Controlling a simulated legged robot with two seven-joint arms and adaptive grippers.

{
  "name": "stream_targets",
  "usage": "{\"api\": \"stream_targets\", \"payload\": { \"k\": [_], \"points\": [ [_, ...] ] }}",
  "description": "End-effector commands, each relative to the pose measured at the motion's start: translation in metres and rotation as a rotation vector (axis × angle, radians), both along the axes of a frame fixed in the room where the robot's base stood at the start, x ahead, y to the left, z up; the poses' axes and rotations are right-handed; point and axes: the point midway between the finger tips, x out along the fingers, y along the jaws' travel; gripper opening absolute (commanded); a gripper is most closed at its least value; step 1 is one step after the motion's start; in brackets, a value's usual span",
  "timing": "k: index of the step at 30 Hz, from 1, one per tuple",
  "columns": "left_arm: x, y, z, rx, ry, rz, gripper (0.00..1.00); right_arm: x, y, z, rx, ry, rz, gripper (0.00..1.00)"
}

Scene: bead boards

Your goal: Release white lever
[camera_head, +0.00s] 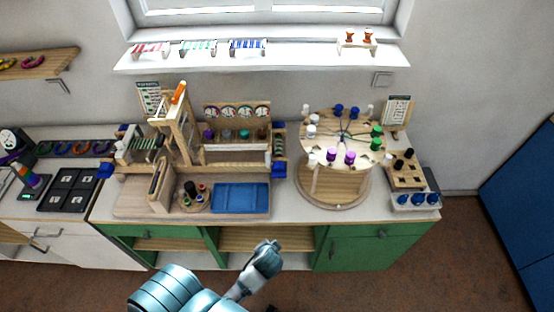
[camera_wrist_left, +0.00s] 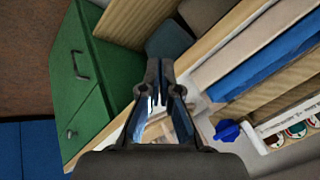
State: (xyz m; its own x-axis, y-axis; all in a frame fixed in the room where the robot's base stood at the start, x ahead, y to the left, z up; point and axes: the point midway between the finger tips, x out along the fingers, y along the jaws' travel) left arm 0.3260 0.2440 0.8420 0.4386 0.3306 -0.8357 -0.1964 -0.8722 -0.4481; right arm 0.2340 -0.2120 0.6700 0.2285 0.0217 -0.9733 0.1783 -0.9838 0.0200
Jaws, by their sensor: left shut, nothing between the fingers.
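My left gripper (camera_head: 267,256) is in front of the green cabinet, near the counter's front edge, and touches nothing that I can see. In the left wrist view its fingers (camera_wrist_left: 160,70) are shut and empty. I cannot single out a white lever with certainty. A wooden bead frame (camera_head: 175,128) stands on the left part of the counter, with a white upright part (camera_head: 122,150) at its left end. A round wooden board (camera_head: 340,150) carries white, blue, green and purple knobs. My right gripper is not in view.
A blue tray (camera_head: 240,198) lies at the counter's front middle, and a round bead holder (camera_head: 194,199) is left of it. A wooden block with blue knobs (camera_head: 416,199) stands at the right. A window shelf (camera_head: 290,55) is above. Floor space in front is clear.

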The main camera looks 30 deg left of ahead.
Motion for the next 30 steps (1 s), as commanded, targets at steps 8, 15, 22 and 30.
{"api": "stream_targets", "payload": {
  "k": [8,15,22,30],
  "points": [
    [0.078,0.017,0.029,0.336,-0.117,-0.069,0.0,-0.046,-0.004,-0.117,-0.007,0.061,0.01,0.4],
    [0.163,0.013,0.103,0.797,-0.267,-0.145,0.0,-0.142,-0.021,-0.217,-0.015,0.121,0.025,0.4],
    [0.195,0.001,0.148,1.032,-0.337,-0.171,0.0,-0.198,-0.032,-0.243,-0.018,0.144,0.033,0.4],
    [0.198,0.001,0.153,1.059,-0.344,-0.174,0.0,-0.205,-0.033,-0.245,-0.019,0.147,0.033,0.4]
  ]
}}
